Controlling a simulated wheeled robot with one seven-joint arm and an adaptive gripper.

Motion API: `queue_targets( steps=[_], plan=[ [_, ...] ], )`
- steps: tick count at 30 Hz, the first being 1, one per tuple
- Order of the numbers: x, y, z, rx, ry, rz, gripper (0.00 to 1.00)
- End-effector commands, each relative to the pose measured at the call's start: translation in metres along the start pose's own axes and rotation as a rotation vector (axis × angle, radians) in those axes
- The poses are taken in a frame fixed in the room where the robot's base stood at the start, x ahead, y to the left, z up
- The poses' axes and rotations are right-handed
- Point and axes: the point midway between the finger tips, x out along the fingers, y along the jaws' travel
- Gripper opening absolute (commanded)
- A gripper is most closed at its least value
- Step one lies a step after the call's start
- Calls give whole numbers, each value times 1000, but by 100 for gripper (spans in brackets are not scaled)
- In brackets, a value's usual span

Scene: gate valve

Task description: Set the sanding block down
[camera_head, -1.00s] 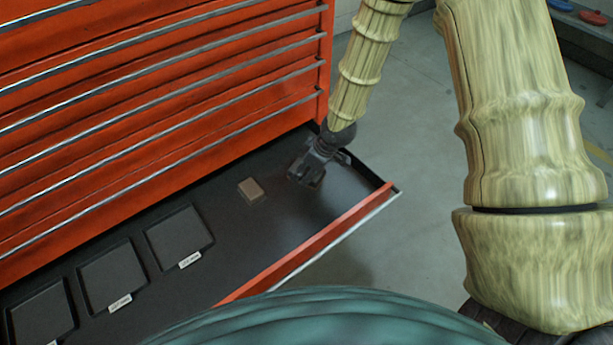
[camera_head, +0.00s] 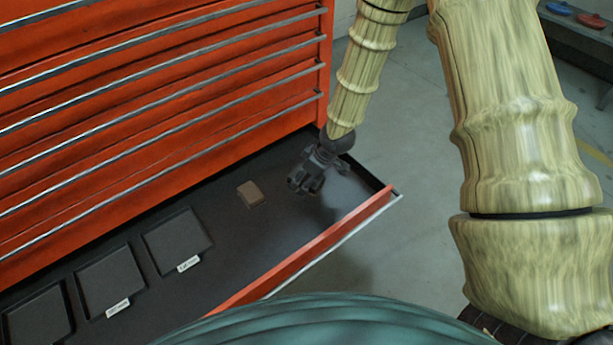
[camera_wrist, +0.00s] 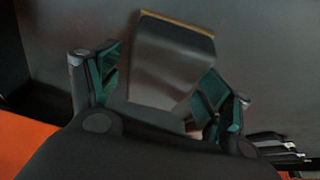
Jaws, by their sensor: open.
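The sanding block (camera_head: 251,193) is a small brownish block lying on the black floor of the open drawer. My gripper (camera_head: 305,186) is over the drawer, just right of the block, with a gap between them in the head view. In the wrist view my gripper (camera_wrist: 162,80) has its two teal-padded fingers spread apart. A grey-brown block with a tan far edge (camera_wrist: 172,55), apparently the sanding block, shows between and beyond the fingers. Its near end is partly hidden, and the exact distance to it cannot be told.
The open drawer's red front wall (camera_head: 310,248) stands right of and below the gripper. Several black square recesses or trays with white labels (camera_head: 178,240) lie at the drawer's left. The red cabinet (camera_head: 150,85) rises behind. The drawer floor around the block is clear.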

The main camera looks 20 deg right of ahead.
Motion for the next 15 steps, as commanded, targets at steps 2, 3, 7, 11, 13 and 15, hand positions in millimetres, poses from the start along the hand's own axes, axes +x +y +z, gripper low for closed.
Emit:
queue_targets(
  steps=[2,3,7,11,13,15],
  plan=[
    [-2,0,-1,0,1,0,78],
    [-7,0,-2,0,1,1,78],
    [-26,1,-3,1,2,1,78],
    [-51,1,-4,1,1,1,78],
    [-64,0,-3,1,1,0,78],
    [-77,0,-3,0,2,0,78]
  ],
)
